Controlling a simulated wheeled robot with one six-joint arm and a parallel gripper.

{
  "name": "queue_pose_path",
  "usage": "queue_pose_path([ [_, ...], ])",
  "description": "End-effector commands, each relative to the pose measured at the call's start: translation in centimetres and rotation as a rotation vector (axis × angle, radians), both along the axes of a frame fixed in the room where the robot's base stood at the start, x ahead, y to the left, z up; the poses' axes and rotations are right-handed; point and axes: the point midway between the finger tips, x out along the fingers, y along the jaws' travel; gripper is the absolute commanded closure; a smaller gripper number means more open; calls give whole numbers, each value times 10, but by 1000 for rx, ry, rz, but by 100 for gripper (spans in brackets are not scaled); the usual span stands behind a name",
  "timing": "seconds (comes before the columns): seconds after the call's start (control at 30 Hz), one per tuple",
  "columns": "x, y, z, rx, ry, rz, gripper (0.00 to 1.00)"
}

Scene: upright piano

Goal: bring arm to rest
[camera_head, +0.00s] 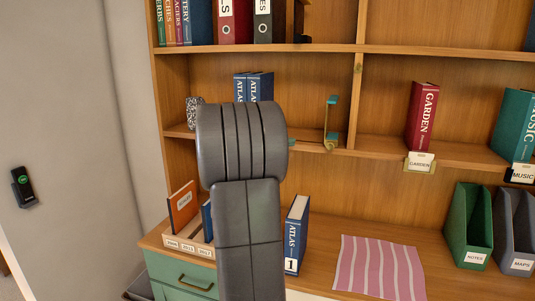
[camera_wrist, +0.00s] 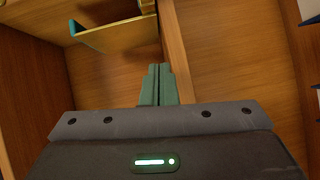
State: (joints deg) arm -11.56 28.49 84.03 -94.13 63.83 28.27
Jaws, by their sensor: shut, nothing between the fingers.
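My arm (camera_head: 240,190) rises through the middle of the head view, bent at a thick grey joint in front of the bookcase. My gripper (camera_wrist: 157,72) shows in the wrist view with its two green fingers together and nothing between them. The fingers point toward the bookcase, near the upright divider (camera_wrist: 176,45). In the head view my arm hides most of the gripper.
A teal-and-brass bookend (camera_head: 331,125) stands on the middle shelf by the divider; it also shows in the wrist view (camera_wrist: 115,32). Blue atlases (camera_head: 254,86) stand behind my arm. Another atlas (camera_head: 296,235) stands on the desktop beside my arm, left of a striped pink cloth (camera_head: 378,268).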

Motion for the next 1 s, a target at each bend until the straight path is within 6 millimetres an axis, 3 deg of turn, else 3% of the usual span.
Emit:
queue_pose_path([
  [0.47, 22, 71, 3, 0, 0, 3, 100],
  [0.6, 25, 99, 2, 1, -4, 4, 100],
  [1.0, -17, 161, 12, 1, -1, 4, 100],
])
